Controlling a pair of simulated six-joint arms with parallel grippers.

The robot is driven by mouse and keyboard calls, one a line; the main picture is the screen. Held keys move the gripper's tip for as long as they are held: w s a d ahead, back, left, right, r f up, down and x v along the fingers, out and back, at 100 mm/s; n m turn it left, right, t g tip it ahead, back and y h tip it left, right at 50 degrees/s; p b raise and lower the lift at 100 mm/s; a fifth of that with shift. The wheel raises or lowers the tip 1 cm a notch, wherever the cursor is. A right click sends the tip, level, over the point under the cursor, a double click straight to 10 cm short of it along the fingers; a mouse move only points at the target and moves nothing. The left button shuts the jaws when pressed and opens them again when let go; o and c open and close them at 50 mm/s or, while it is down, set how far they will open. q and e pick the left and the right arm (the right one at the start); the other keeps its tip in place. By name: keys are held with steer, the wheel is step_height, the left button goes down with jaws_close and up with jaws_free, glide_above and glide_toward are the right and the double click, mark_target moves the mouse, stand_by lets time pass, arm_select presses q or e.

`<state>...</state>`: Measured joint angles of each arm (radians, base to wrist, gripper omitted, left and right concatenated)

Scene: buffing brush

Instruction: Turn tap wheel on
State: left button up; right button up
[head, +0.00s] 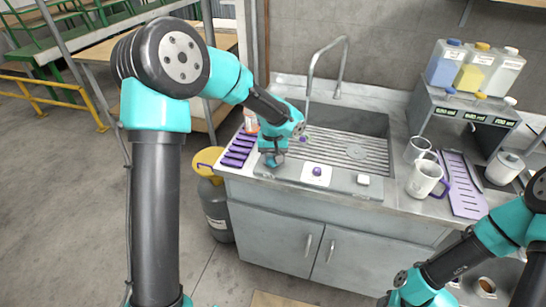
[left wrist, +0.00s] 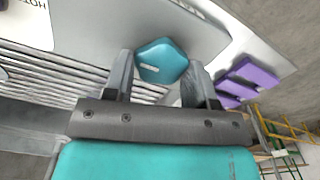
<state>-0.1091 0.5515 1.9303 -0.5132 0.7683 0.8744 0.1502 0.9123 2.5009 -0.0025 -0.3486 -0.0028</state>
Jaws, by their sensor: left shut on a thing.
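My left gripper (head: 273,158) is at the left front edge of the sink counter, pointing down. In the left wrist view, a teal, rounded five-sided tap wheel (left wrist: 162,62) sits between the two fingers of the left gripper (left wrist: 160,80), which is shut on it. In the head view the gripper mostly hides this wheel. A curved metal faucet (head: 344,62) stands behind the sink (head: 360,122). A small purple knob (head: 317,171) sits on a white plate to the right of the gripper. My right arm shows at the lower right; its fingers are out of view.
A purple rack (head: 238,150) lies left of the gripper and a yellow-topped canister (head: 216,205) stands below it on the floor. White mugs (head: 424,178) and a purple tray (head: 462,185) are on the right counter. A shelf with bottles (head: 480,68) stands behind them.

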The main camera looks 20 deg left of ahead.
arm_select(q)
steer(key=o, duration=0.9)
step_height(320, 180, up, 17)
steer(key=shift+r, duration=0.2)
stand_by(0.6)
